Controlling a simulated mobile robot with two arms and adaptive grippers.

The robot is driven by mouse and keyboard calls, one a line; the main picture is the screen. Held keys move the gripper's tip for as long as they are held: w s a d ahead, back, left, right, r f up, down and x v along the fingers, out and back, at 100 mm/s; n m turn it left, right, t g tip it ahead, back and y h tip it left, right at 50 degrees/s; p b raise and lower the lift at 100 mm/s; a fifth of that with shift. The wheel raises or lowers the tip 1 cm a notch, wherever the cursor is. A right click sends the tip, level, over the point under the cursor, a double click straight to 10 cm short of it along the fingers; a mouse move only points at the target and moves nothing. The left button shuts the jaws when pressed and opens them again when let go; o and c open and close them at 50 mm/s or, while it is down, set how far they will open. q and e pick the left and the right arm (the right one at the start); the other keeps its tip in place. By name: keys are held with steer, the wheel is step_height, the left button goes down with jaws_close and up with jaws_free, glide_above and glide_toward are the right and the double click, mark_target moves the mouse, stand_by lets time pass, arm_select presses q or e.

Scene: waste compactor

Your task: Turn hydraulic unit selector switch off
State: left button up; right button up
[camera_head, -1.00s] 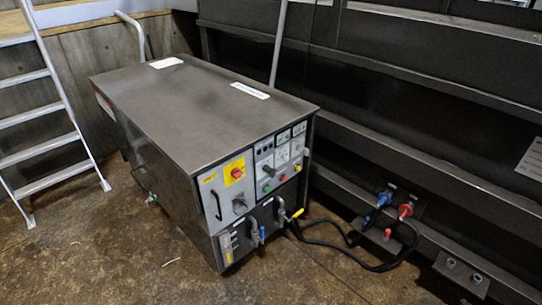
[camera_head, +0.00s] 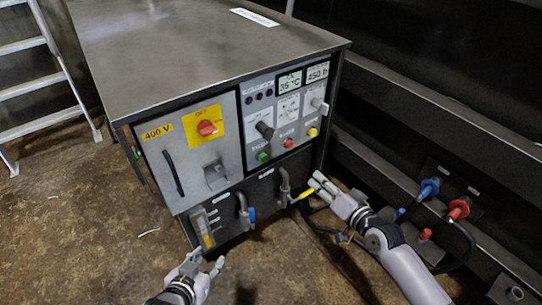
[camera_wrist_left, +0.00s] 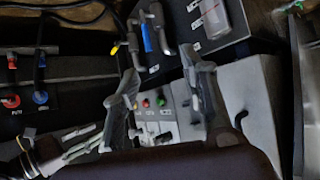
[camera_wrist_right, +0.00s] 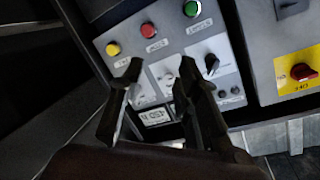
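The hydraulic unit (camera_head: 195,45) is a dark metal cabinet with control panels on its front. A black selector knob (camera_head: 265,130) sits on the right panel above the green and red buttons; it also shows in the right wrist view (camera_wrist_right: 211,64). A red rotary switch (camera_head: 207,128) is on a yellow plate marked OFF on the left panel. My right gripper (camera_head: 320,186) is open and empty, low in front of the unit's right corner. My left gripper (camera_head: 207,264) is open and empty, near the floor in front of the lower left panel.
A grey knob (camera_head: 320,104) is at the panel's right side. Yellow (camera_head: 306,193) and blue (camera_head: 252,214) handles stick out below. Blue (camera_head: 428,188) and red (camera_head: 459,208) connectors with cables are at right. A ladder (camera_head: 40,75) stands left. Floor in front is clear.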

steer(key=s+a+r+y+b, duration=0.1)
steer(key=a+r+y+b, duration=0.25)
steer(key=r, duration=0.35)
steer(key=b, duration=0.1)
glide_toward(273, 135)
steer(key=x, duration=0.3)
steer(key=shift+n+t, duration=0.3)
steer(key=shift+t, duration=0.1)
steer(key=b+x, duration=0.1)
steer(key=x, duration=0.2)
steer(key=b+x, duration=0.1)
steer(key=x, duration=0.3)
steer(key=shift+w+f, duration=0.1)
steer(key=shift+f, duration=0.15)
steer(key=shift+w+a, duration=0.3)
steer(key=shift+w, duration=0.05)
arm_select(q)
step_height(273, 135, up, 24)
steer(key=w+d+t+h, duration=0.1)
steer(key=d+t+h, duration=0.2)
steer(key=t, duration=0.9)
steer(key=shift+r+m+t+h, duration=0.2)
steer(key=shift+m+t+h, duration=0.1)
steer(key=shift+h, duration=0.3)
arm_select(e)
steer(key=shift+c, duration=0.2)
jaws_close()
